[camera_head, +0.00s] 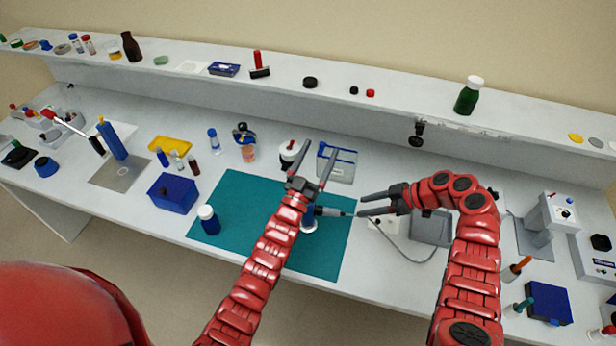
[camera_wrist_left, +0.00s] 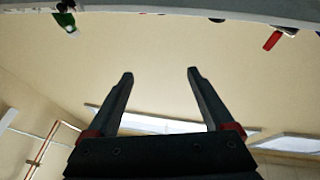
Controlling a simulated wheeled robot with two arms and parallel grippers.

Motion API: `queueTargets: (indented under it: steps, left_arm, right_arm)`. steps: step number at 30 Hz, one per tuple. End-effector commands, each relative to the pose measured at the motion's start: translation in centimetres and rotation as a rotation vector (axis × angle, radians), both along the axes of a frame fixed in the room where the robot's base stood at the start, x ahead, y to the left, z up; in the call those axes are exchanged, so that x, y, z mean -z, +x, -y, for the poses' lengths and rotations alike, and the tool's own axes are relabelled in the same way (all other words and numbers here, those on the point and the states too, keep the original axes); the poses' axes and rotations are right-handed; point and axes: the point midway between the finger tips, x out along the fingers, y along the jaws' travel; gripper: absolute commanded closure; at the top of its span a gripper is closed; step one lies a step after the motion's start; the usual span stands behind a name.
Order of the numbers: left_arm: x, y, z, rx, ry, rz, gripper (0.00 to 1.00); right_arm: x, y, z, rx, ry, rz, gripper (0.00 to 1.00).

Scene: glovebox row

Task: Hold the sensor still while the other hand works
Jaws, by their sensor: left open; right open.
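The sensor appears to be the slim grey-and-dark probe (camera_head: 328,211) over the teal mat (camera_head: 232,188); its cable runs to the right. Its left end meets a blue-and-white item (camera_head: 308,225), partly hidden by my left arm; I cannot tell how they join. My left gripper (camera_head: 319,149) is open and empty, raised above the back of the mat, beyond the probe. The left wrist view shows its open fingers (camera_wrist_left: 160,75) with nothing between them. My right gripper (camera_head: 364,204) is open, its fingertips just right of the probe's dark end; contact is unclear.
A grey box (camera_head: 430,228) stands beside my right arm, near the looping cable (camera_head: 402,254). A blue box (camera_head: 173,193) and a blue bottle with a white cap (camera_head: 208,219) stand left. A shelf (camera_head: 330,91) with bottles and caps runs along the back. The mat's front is mostly clear.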

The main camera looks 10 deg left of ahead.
Motion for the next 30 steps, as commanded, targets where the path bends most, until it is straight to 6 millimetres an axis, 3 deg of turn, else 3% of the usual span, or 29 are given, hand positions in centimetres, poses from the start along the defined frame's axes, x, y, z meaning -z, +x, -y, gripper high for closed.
queueTargets:
  steps: [1,3,6,9,13,17,20,23,30]
  left_arm:
    - [0.6,2.5,0.2,-0.004,0.001,-0.082,0.14]
    - [2.0,5.5,-0.1,-0.025,-0.004,-0.214,0.14]
    - [4.1,8.9,-1.0,-0.072,-0.023,-0.401,0.14]
    - [5.7,11.4,-2.0,-0.132,-0.056,-0.583,0.14]
    - [7.4,12.9,-3.6,-0.229,-0.123,-0.815,0.14]
    - [8.5,12.5,-5.0,-0.337,-0.214,-1.045,0.14]
    - [8.8,10.9,-5.5,-0.421,-0.299,-1.22,0.14]
    - [8.8,8.3,-5.6,-0.506,-0.392,-1.401,0.14]
    - [7.2,0.8,-3.6,-0.655,-0.576,-1.774,0.14]
  right_arm:
    - [0.0,0.0,0.0,0.0,0.0,0.0,0.5]
    - [0.0,0.0,0.0,0.0,0.0,0.0,0.5]
    - [0.0,0.0,0.0,0.0,0.0,0.0,0.5]
    - [0.0,0.0,0.0,0.0,0.0,0.0,0.5]
    - [0.0,0.0,0.0,0.0,0.0,0.0,0.5]
    - [0.0,0.0,0.0,0.0,0.0,0.0,0.5]
    - [0.0,0.0,0.0,0.0,0.0,0.0,0.5]
    - [0.0,0.0,0.0,0.0,0.0,0.0,0.5]
    - [0.0,0.0,0.0,0.0,0.0,0.0,0.5]
